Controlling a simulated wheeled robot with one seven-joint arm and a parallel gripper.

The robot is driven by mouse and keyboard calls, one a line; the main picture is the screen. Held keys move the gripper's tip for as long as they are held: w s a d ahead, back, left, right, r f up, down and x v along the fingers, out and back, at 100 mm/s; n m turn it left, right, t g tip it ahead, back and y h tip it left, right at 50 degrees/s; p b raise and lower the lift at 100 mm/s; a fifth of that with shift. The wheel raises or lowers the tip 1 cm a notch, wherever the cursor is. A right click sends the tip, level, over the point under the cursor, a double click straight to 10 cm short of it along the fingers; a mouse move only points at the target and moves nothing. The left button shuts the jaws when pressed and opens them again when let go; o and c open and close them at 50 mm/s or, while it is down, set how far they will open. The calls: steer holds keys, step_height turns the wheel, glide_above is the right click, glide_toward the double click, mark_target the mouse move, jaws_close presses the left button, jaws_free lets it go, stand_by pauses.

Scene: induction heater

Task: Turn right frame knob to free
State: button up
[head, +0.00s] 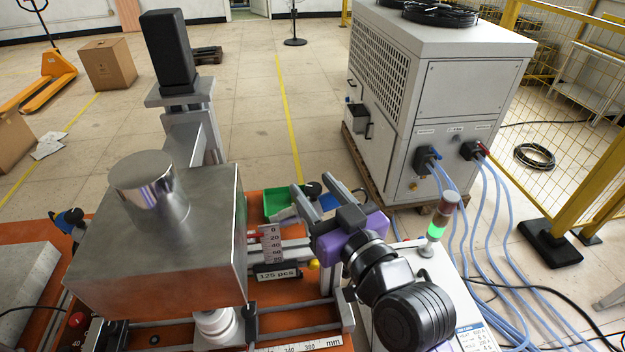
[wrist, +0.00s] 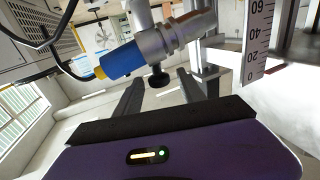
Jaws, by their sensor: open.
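A small black knob (wrist: 158,78) sits on a grey metal clamp in the wrist view, beside a blue cylinder (wrist: 122,60) with a yellow end. In the head view a dark round knob (head: 313,188) shows between the fingers of my gripper (head: 314,182). In the wrist view the two dark fingers of my gripper (wrist: 160,82) are spread apart and empty. The knob lies in line with the gap between them, near the tips. I cannot tell whether a finger touches it. Which setting the knob is at does not show.
A large metal block (head: 160,250) with a cylinder on top stands left of my gripper. A vertical ruler (head: 270,243) is close by, also in the wrist view (wrist: 258,45). A green bin (head: 277,203) lies behind. A signal lamp (head: 437,222) and a chiller (head: 440,100) stand right.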

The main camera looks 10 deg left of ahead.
steer(key=shift+w+a, duration=0.3)
steer(key=shift+w, duration=0.2)
jaws_close()
steer(key=shift+w+d+f+b, duration=0.1)
steer(key=shift+f+b, duration=0.15)
steer(key=shift+b, duration=0.8)
steer(key=shift+r+n+g+y+b, duration=0.1)
steer(key=shift+n+g+y+b, duration=0.4)
steer(key=shift+y+b, duration=0.15)
steer(key=shift+r, duration=0.15)
